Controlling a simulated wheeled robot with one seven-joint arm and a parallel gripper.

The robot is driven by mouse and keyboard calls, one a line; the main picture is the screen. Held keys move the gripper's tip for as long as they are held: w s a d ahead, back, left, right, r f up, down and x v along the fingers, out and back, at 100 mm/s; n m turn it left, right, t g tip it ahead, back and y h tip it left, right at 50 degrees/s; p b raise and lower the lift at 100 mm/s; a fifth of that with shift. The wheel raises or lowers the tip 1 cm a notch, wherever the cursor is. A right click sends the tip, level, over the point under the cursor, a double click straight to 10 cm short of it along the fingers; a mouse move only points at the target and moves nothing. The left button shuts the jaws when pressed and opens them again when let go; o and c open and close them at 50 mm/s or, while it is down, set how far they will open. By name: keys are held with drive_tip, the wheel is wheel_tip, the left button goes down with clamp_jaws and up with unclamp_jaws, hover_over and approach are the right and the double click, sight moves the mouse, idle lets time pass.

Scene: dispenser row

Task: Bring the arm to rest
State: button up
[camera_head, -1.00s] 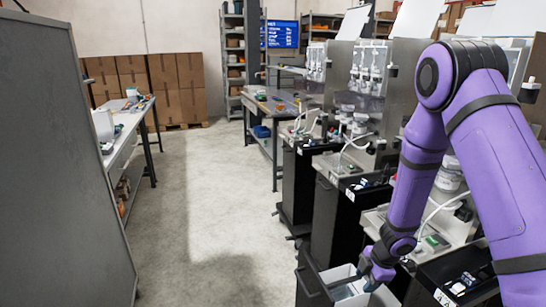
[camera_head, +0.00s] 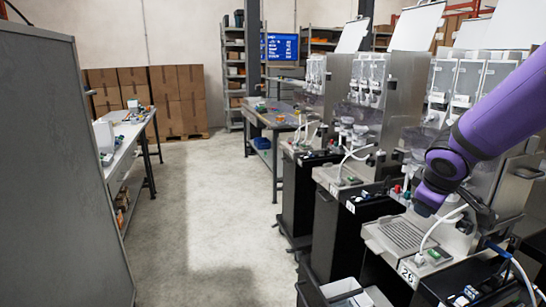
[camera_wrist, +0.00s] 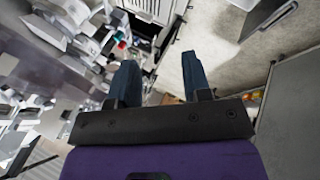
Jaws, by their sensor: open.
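My purple arm comes in from the right in the head view. Its gripper (camera_head: 428,203) hangs in front of the row of dispensers (camera_head: 465,90), above a metal drip tray. In the wrist view my gripper (camera_wrist: 160,80) shows two dark blue fingers spread apart with nothing between them. The fingers look clear of the dispensers, and the fingertips are hard to make out in the head view.
Black dispenser cabinets (camera_head: 337,228) line the right. An open bin with white containers (camera_head: 345,292) stands at the bottom. A grey panel (camera_head: 60,170) blocks the left. A workbench (camera_head: 130,140) stands behind it. The aisle floor (camera_head: 215,215) is clear.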

drive_tip(key=s+a+r+m+y, duration=0.1)
drive_tip(key=s+r+m, duration=0.1)
drive_tip(key=s, duration=0.5)
drive_tip(key=s+a+r+m+y, duration=0.1)
drive_tip(key=s+a+r+m, duration=0.1)
drive_tip(key=s+r, duration=0.3)
drive_tip(key=s+a+r+m+g, duration=0.1)
drive_tip(key=s+r+m, duration=0.3)
drive_tip(key=s, duration=0.7)
drive_tip(key=shift+s+a+y, duration=0.2)
drive_tip(key=shift+a+y, duration=0.2)
drive_tip(key=shift+a, duration=0.05)
